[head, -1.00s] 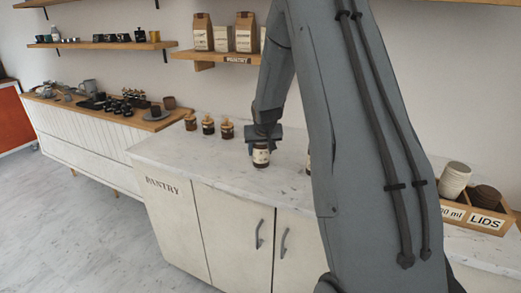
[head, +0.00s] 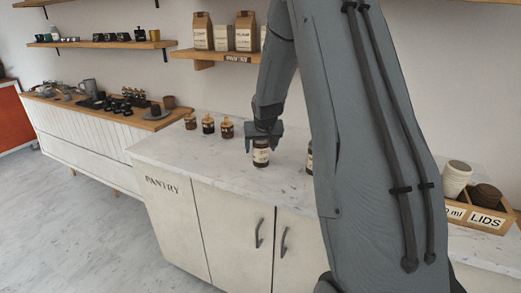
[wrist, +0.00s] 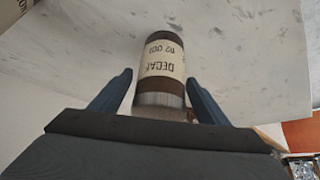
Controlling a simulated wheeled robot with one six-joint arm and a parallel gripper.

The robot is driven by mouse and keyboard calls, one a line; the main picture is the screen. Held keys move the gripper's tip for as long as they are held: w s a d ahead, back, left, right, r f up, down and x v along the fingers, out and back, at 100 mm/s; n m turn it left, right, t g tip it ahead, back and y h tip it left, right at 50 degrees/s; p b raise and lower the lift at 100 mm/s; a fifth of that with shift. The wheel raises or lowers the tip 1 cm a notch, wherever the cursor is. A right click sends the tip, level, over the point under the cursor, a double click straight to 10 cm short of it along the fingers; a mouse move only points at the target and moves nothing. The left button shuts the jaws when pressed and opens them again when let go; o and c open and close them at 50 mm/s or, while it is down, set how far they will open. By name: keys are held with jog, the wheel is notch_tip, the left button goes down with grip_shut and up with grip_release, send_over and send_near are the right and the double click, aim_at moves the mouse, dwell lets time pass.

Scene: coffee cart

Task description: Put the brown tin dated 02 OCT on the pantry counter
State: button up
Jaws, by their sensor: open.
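The brown tin (head: 261,153) with a cream label stands upright on the pale marble pantry counter (head: 210,170). In the wrist view the same tin (wrist: 162,60) shows its label upside down, reading DECAF and 02 OCT. My gripper (head: 264,146) is at the tin's upper part. In the wrist view my gripper (wrist: 160,85) is open, one finger on each side of the tin with a visible gap at both sides.
Three small jars with tan tops (head: 208,125) stand at the counter's back left. Another dark tin (head: 310,158) is mostly hidden behind my arm. A wooden box of lids (head: 487,221) stands at the right. The counter's front left is clear.

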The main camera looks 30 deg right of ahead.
jog(key=b+v, duration=0.2)
jog(key=v, duration=0.8)
jog(key=s+a+f+n+g, duration=0.1)
jog(key=s+a+f, duration=0.2)
jog(key=s+a, duration=0.3)
jog(key=s+a+f+n+g+y, duration=0.1)
jog(key=s+a, duration=0.5)
jog(key=s, duration=0.7)
jog(key=s+a+f+n+g+y, duration=0.1)
jog(key=s+a+f+g, duration=0.2)
jog(key=s, duration=0.6)
jog(key=a+f, duration=0.2)
jog(key=a, duration=0.1)
jog(key=shift+s+a+n, duration=0.2)
jog(key=shift+s+n, duration=0.1)
jog(key=shift+c, duration=0.4)
